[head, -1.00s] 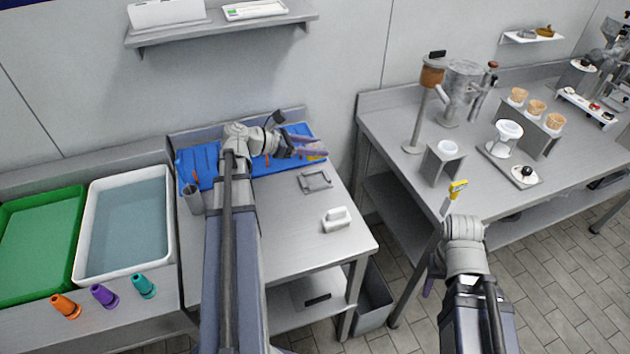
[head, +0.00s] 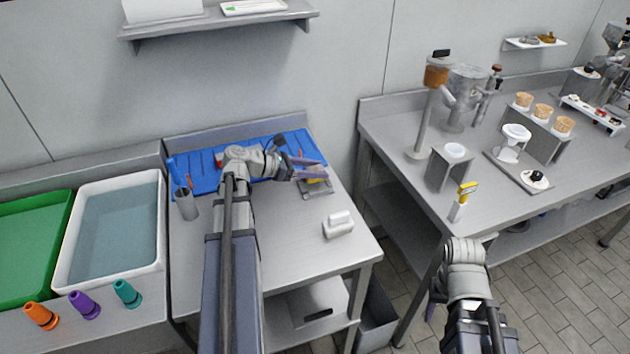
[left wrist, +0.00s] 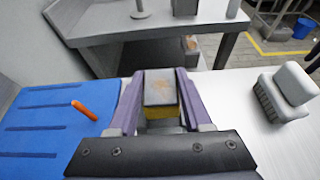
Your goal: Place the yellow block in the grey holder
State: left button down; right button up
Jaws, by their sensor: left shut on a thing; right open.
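My left gripper (head: 312,168) is shut on the yellow block (head: 315,179), which shows in the left wrist view (left wrist: 160,93) between the two purple fingers with a grey, brown-stained top face. The grey holder (head: 318,190) is a small frame on the steel table, partly hidden behind the block and fingers in the head view. The block is over the holder there; I cannot tell whether they touch. I cannot make out the holder in the left wrist view. My right gripper (head: 431,310) is open and mostly hidden behind its wrist, off the right table's front edge.
A blue mat (head: 205,185) lies at the back of the table, with an orange-handled item (left wrist: 84,110) on it. A grey cup (head: 187,205) stands at left. The table front is clear.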

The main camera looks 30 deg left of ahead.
pick_arm(q)
jog(key=shift+f+b, duration=0.95)
jog(key=shift+f, duration=0.4)
pick_arm(e)
jog(key=shift+f, duration=1.4)
pick_arm(q)
jog(key=shift+f, duration=0.15)
jog(key=shift+c, duration=1.7)
grip_release()
pick_arm(e)
jog(key=shift+f, duration=0.1)
pick_arm(q)
jog(key=shift+s+a+r, duration=0.15)
jog(key=shift+r, duration=0.25)
jog(key=p+v, duration=0.2)
jog(key=v, duration=0.3)
jog(key=shift+s+a, duration=0.1)
jog(key=shift+p+v, duration=0.5)
jog(key=shift+v, duration=0.35)
pick_arm(e)
jog(key=shift+r, duration=1.6)
